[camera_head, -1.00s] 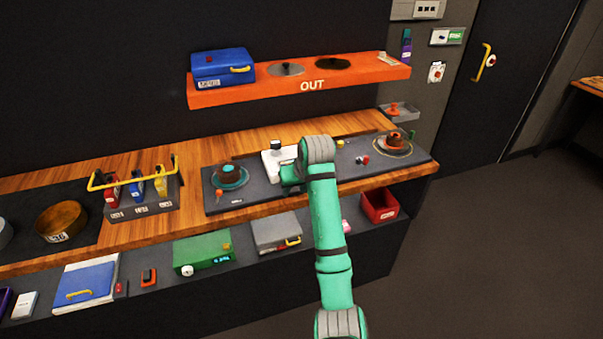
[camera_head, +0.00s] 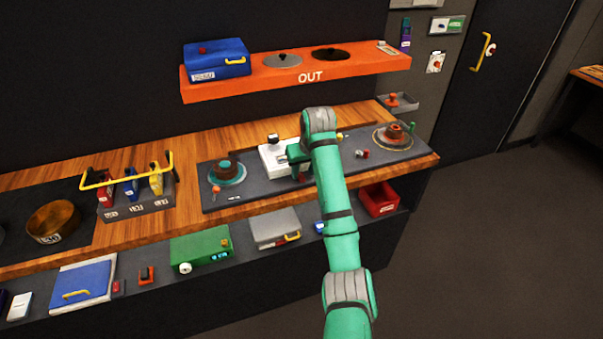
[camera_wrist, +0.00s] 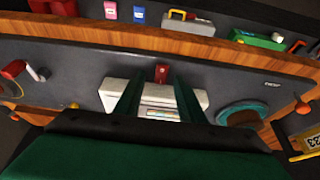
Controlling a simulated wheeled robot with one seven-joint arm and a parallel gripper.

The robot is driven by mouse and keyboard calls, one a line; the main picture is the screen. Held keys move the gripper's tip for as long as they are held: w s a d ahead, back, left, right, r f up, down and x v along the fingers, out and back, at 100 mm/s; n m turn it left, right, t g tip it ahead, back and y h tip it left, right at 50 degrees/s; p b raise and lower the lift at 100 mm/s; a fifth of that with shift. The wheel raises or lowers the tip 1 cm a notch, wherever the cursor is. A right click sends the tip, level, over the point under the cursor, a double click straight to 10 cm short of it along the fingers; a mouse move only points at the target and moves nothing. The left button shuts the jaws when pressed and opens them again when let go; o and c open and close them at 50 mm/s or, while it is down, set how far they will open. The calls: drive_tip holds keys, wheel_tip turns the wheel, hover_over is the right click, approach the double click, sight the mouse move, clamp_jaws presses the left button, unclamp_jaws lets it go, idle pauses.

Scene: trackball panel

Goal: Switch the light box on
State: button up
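A white box (camera_head: 268,163), which I take to be the light box, sits on the dark panel (camera_head: 235,195) on the bench. It also shows in the wrist view (camera_wrist: 113,94), under my gripper. A small red part (camera_wrist: 161,73), perhaps its switch, stands at the box's edge, between my two finger ends in the picture. My gripper (camera_wrist: 156,85) is open, with a finger on each side and nothing held. In the head view my gripper (camera_head: 298,158) is at the box's right side, partly hidden by my wrist. Contact cannot be told, nor whether the light is lit.
A teal round dish (camera_head: 226,174) lies left of the box; a brown knob on a round plate (camera_head: 394,134) stands right. The orange OUT shelf (camera_head: 225,92) is behind. A green box (camera_head: 200,250) and a grey box (camera_head: 272,228) sit on the lower ledge.

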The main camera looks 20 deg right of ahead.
drive_tip(key=shift+w+f, duration=0.1)
drive_tip(key=shift+f, duration=0.35)
drive_tip(key=shift+w+a+f, duration=0.1)
drive_tip(key=shift+w+f, duration=0.2)
drive_tip(key=shift+f, duration=0.15)
drive_tip(key=shift+a, duration=0.1)
clamp_jaws()
